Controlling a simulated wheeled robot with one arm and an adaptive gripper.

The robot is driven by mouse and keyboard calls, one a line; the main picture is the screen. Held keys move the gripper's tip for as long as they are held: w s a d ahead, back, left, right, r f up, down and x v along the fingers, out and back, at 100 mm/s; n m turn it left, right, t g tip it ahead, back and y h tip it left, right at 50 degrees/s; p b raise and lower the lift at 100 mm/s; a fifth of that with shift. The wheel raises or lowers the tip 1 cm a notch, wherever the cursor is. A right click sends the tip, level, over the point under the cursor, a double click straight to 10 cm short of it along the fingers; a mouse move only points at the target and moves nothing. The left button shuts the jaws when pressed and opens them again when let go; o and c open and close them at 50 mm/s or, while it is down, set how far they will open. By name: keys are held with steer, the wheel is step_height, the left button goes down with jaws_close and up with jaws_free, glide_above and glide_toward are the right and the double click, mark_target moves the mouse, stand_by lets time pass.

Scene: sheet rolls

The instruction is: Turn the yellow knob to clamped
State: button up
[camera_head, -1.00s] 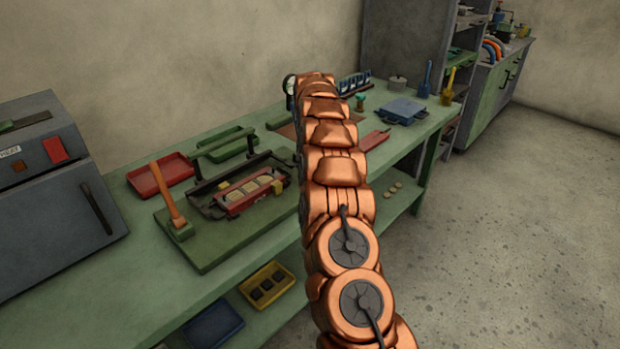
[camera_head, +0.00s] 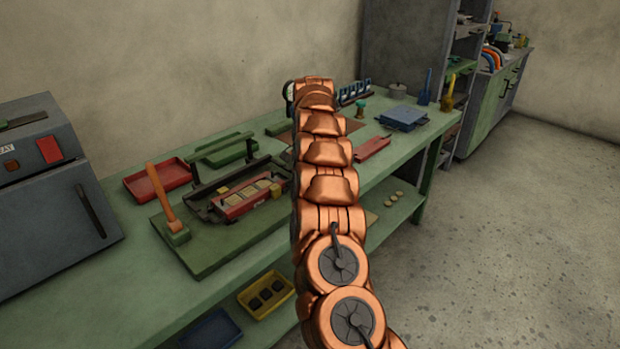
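The yellow knob (camera_head: 276,191) is a small yellow block-like part at the right end of a dark clamping fixture on the bench. The fixture (camera_head: 196,202) holds a red tray (camera_head: 232,213) with several tan pieces in it. The knob is too small to tell its setting or read any marking. My copper arm rises just right of the knob, with a visible gap between them. My gripper cannot be made out; the arm hides that area.
The fixture stands on a green board (camera_head: 207,261) with an orange-handled tool (camera_head: 165,200) at its left. A grey heater box (camera_head: 50,220) stands at far left. A red tray (camera_head: 157,181) lies behind. Bins sit on the lower shelf. Floor at right is clear.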

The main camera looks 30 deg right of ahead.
stand_by(0.3)
steer(key=o, duration=1.1)
steer(key=shift+o, duration=0.2)
